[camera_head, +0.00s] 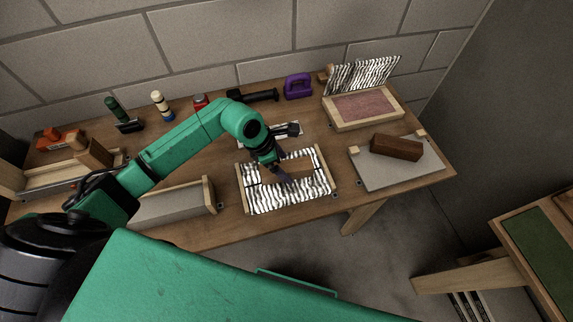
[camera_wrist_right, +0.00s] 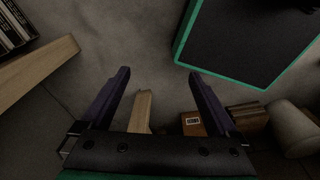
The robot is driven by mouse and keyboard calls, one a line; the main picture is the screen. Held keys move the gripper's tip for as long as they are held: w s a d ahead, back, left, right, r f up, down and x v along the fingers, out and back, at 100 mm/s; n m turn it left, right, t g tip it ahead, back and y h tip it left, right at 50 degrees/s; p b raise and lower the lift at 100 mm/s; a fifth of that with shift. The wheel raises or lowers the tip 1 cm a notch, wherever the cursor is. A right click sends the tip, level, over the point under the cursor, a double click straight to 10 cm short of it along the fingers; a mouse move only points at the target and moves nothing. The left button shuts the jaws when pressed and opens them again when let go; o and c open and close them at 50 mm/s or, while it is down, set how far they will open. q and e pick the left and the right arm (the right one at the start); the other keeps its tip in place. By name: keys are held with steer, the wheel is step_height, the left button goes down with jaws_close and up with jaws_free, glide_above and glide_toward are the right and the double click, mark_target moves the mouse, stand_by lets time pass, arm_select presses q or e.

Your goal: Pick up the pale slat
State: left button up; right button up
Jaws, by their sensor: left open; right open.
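My left gripper (camera_head: 284,178) reaches down over a striped black-and-white panel with pale wooden side strips (camera_head: 324,168) in the middle of the bench. Its dark jaws are open and lie close above or inside the panel's central opening; contact is unclear. I cannot tell for sure which pale piece is the slat; the side strips and a pale wooden end piece (camera_head: 209,195) of the grey box are candidates. My right gripper (camera_wrist_right: 160,76) is open and empty over the floor in the right wrist view, and is not seen in the head view.
A grey board (camera_head: 385,172) with a brown block (camera_head: 396,147) lies right on the bench. A lidded box (camera_head: 365,107), purple object (camera_head: 298,87) and several small containers line the back. A green-topped table (camera_head: 540,240) stands at lower right.

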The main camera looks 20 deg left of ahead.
arm_select(q)
steer(key=shift+d+f, duration=0.1)
steer(key=shift+f, duration=0.2)
steer(key=shift+c, duration=0.3)
jaws_close()
